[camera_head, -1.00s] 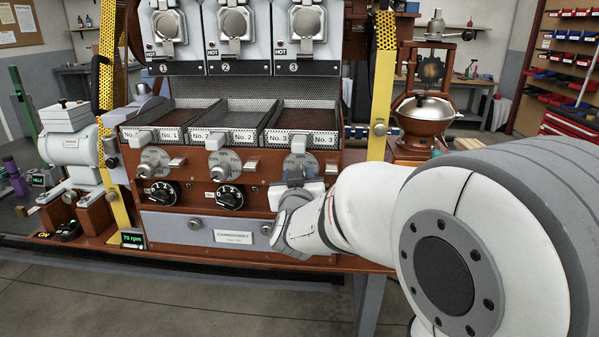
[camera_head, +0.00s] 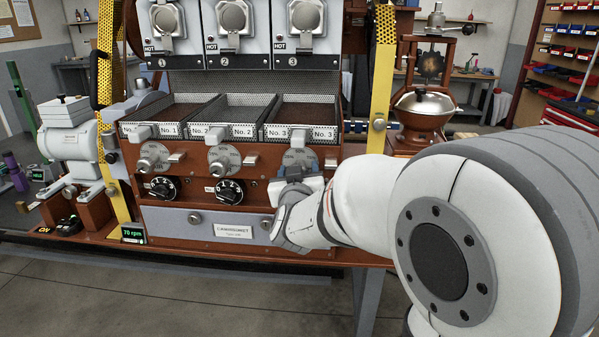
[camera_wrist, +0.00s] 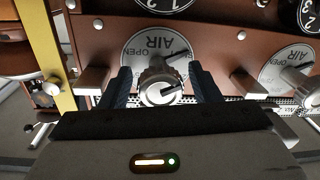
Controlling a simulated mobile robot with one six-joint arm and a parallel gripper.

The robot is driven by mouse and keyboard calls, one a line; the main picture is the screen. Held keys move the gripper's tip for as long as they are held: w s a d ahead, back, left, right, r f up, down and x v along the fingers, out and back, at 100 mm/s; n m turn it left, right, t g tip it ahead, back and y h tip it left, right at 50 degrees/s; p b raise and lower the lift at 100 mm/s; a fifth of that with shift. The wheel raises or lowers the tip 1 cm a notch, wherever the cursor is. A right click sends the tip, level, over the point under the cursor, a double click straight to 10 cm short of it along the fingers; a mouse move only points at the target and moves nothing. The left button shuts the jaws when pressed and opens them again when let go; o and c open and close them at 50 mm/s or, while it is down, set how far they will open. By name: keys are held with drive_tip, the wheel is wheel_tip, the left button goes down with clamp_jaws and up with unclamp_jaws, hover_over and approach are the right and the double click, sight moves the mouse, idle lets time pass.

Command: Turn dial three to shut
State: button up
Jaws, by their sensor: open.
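Dial three is a round grey plate (camera_wrist: 140,42) marked AIR and OPEN, with a metal knob (camera_wrist: 162,92) at its centre. In the head view its plate (camera_head: 299,157) shows below the No. 3 tray, and my gripper hides its lower part. My gripper (camera_wrist: 163,88) is open, with one dark finger on each side of the knob. The wrist view is upside down, and a dark line on the knob points right and slightly up there. I cannot tell whether either finger touches the knob.
Two similar air dials (camera_head: 154,157) (camera_head: 224,160) sit to the left, with black numbered knobs (camera_head: 164,188) (camera_head: 229,191) below them. A metal block (camera_wrist: 91,79) and another (camera_wrist: 245,84) flank the gripper in the wrist view. A yellow post (camera_head: 380,85) stands right of the machine.

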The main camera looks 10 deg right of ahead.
drive_tip(key=p+v, duration=0.1)
drive_tip(key=v, duration=0.7)
drive_tip(key=shift+w, duration=0.1)
